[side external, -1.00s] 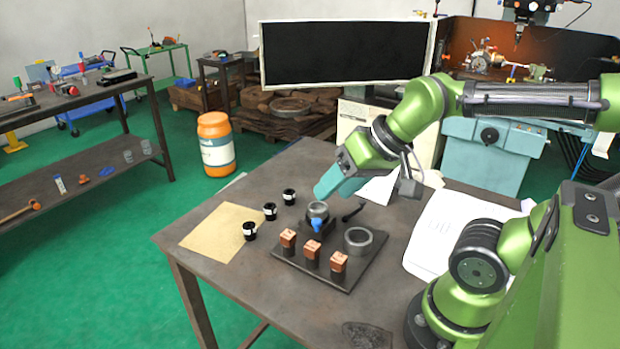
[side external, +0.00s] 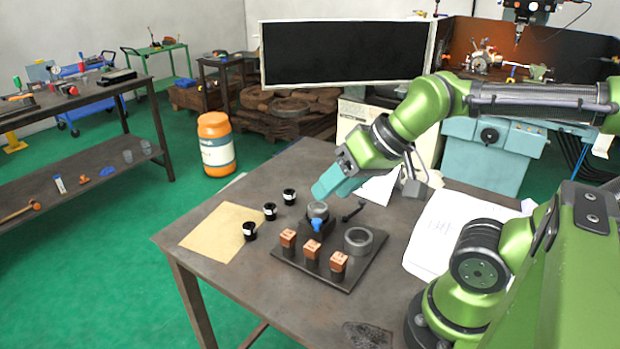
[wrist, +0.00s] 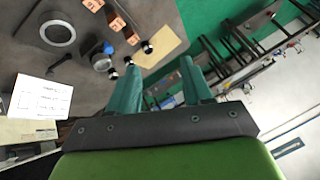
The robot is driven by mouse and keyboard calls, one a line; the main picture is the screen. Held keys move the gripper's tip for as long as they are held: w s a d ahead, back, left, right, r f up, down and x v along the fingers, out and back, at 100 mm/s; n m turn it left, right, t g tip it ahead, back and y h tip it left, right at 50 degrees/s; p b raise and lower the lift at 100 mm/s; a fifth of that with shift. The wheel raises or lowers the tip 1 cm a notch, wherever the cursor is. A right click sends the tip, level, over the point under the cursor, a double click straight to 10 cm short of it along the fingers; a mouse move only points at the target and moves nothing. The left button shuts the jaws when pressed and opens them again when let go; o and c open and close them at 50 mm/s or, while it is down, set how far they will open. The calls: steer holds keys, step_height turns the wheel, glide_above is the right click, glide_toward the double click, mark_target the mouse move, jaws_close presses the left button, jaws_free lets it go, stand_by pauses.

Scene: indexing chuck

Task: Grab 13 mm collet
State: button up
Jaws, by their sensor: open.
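Three small black collets with white labels stand in a row on the table: a back one (side external: 289,197), a middle one (side external: 270,211) and a front one (side external: 250,231). Their sizes are too small to read. In the wrist view they show as a right one (wrist: 148,47), a middle one (wrist: 129,61) and a left one (wrist: 113,75), near the left finger. My gripper (side external: 318,193) has teal fingers and appears above the chuck (side external: 317,211), to the right of the collets. In the wrist view my gripper (wrist: 160,64) is open, with nothing between its fingers.
A dark plate (side external: 318,272) carries the chuck with its blue lever, several copper-coloured blocks (side external: 311,250) and a grey ring (side external: 358,241). A black handle (side external: 352,211) lies behind. A tan sheet (side external: 215,232) lies left of the collets; white papers lie right.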

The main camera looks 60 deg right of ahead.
steer(key=shift+o, duration=0.2)
steer(key=g+h, duration=0.2)
steer(key=g, duration=0.5)
glide_above(266, 206)
step_height(266, 206, down, 5)
step_height(266, 206, down, 12)
steer(key=shift+r, duration=0.25)
steer(key=shift+s+d+f, duration=0.1)
steer(key=shift+s+f, duration=0.05)
steer(key=shift+f, duration=1.25)
steer(key=shift+s+d+f, duration=0.1)
steer(key=shift+f, duration=1.25)
